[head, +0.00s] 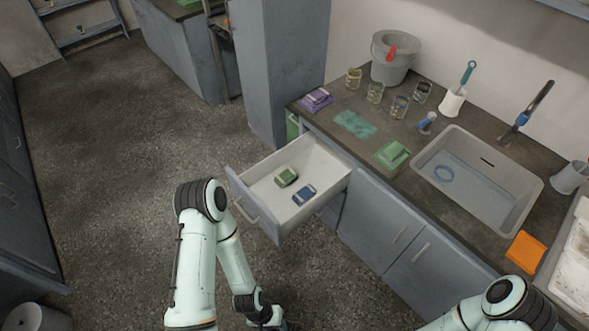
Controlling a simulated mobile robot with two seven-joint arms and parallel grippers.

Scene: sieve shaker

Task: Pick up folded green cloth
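A folded green cloth (391,154) lies on the dark counter, left of the sink, with its layers stacked toward one side. A smaller green item (286,177) lies in the open drawer beside a blue one (304,195); I cannot tell whether these are cloths or sponges. My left arm hangs in front of the drawer; the dark end near its gripper (268,318) is at the bottom edge, low and well away from the counter, and its fingers cannot be made out. My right arm shows at the bottom right, and its gripper is out of view.
The drawer (248,208) stands pulled out below the counter. On the counter are a purple folded cloth (317,99), a teal patch (355,124), several glass jars (375,93), a grey bucket (393,60), a sink (520,212) and an orange cloth (525,252).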

